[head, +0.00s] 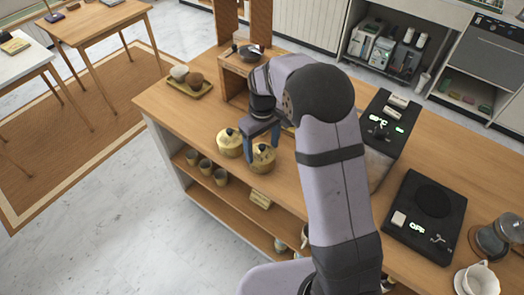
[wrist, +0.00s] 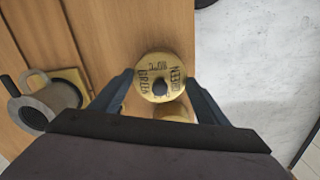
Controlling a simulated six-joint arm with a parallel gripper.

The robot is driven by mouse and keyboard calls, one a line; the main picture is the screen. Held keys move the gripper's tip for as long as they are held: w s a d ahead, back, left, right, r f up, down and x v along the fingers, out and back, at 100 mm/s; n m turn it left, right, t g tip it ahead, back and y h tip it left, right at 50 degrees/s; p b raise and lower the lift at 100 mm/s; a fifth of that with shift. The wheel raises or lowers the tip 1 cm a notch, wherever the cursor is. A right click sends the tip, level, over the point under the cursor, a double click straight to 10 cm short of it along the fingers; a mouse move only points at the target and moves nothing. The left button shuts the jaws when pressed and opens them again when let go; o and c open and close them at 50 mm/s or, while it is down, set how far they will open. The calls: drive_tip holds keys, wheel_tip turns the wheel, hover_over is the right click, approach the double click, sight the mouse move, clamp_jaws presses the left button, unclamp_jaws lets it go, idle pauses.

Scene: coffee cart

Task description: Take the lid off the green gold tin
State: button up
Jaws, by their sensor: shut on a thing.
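The green gold tin (head: 263,160) is a round gold tin on the counter near its front edge. Its lid (wrist: 150,65) has a dark knob and printed letters, with "GREEN" readable at the left in the wrist view. My gripper (head: 262,148) is over this tin, pointing down, with one finger on each side of the lid. In the wrist view my gripper (wrist: 162,82) is shut on the lid's rim. The lid appears level on the tin; I cannot tell whether there is a gap under it.
A second gold tin (head: 229,144) stands close at the left, partly hidden in the wrist view (wrist: 172,113). Several cups (head: 205,166) stand on the shelf below.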

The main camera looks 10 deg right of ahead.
sight(262, 146)
drive_tip(key=shift+r, duration=0.15)
wheel_tip(262, 146, up, 10)
drive_tip(key=b, duration=0.2)
drive_tip(key=shift+b, duration=0.3)
drive_tip(key=shift+d, duration=0.35)
drive_tip(key=s+d+m+p, duration=0.2)
drive_tip(key=s+d, duration=0.6)
drive_tip(key=shift+s+a+f+n+p, duration=0.15)
drive_tip(key=shift+f+n+p, duration=0.2)
drive_tip(key=shift+f, duration=2.15)
drive_tip(key=shift+s+d+f+n+p, duration=0.1)
drive_tip(key=shift+s+f+n+p, duration=0.2)
drive_tip(key=shift+f, duration=2.25)
drive_tip(key=shift+s+a+f+n+p, duration=0.1)
drive_tip(key=shift+f+n+p, duration=0.3)
drive_tip(key=shift+f, duration=2.1)
